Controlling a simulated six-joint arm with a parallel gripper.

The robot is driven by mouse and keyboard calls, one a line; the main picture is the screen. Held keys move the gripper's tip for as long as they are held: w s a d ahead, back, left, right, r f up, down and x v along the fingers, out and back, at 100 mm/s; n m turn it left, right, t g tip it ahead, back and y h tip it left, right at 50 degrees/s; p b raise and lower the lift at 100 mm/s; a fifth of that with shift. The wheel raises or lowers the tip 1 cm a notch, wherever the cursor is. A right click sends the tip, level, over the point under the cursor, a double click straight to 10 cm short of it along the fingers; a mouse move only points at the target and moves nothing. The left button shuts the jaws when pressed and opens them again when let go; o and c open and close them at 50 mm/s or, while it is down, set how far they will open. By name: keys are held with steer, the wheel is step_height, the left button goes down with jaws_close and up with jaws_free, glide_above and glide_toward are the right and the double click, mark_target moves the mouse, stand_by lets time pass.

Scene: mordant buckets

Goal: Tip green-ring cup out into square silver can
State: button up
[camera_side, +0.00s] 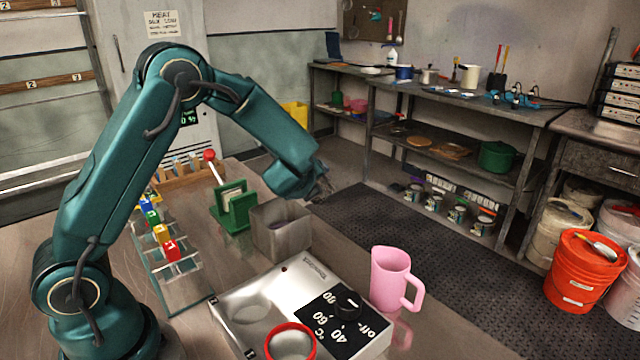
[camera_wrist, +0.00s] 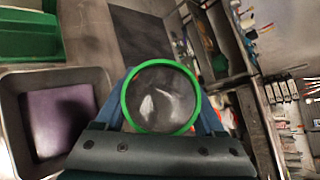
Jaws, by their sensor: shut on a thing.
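The green-ring cup (camera_wrist: 161,97) sits between the blue fingers of my gripper (camera_wrist: 160,110) in the wrist view. Its bright green rim faces the camera, and its inside looks grey with pale streaks; I cannot tell what it holds. The square silver can (camera_wrist: 100,78) is left of the cup in the wrist view, with a purple patch inside. In the side view the can (camera_side: 280,232) stands on the table, and my gripper (camera_side: 322,188) is above and right of it. The cup cannot be made out in the side view.
A steel hotplate (camera_side: 250,308) with a black dial panel and a red-ringed cup (camera_side: 290,345) is in front of the can. A pink jug (camera_side: 392,278) stands to its right. A green holder (camera_side: 233,208) and a rack of coloured numbered tags (camera_side: 170,250) are left of the can.

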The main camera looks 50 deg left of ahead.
steer(key=shift+w+d+f+m+g, duration=0.15)
steer(key=shift+w+f+m+g, duration=0.25)
steer(key=shift+w+g, duration=0.3)
steer(key=shift+w+d+f+m+g, duration=0.1)
steer(key=shift+w+f+m+g, duration=0.25)
steer(key=shift+w+g, duration=0.3)
steer(key=shift+w+d+f+m+g, duration=0.1)
steer(key=shift+w+f+m+g, duration=0.2)
steer(key=shift+f+g, duration=0.3)
steer(key=shift+w+d+f+m+g, duration=0.15)
steer(key=shift+w+f+g, duration=0.25)
steer(key=shift+f, duration=0.4)
steer(key=shift+w+f+m+g, duration=0.3)
steer(key=shift+f+g, duration=0.25)
steer(key=shift+f, duration=0.15)
step_height(320, 180, up, 19)
steer(key=m+t, duration=0.2)
steer(key=m, duration=0.1)
glide_above(322, 182)
steer(key=d, duration=0.4)
steer(key=s+d+f+m+t+h, duration=0.1)
steer(key=s+f+m, duration=0.1)
steer(key=s, duration=0.4)
steer(key=s+d+f+m+t+h, duration=0.1)
steer(key=s+d+m+h, duration=0.1)
steer(key=s, duration=0.4)
steer(key=shift+s+d+f+m, duration=0.2)
steer(key=shift+f+m, duration=0.1)
steer(key=shift+f, duration=0.1)
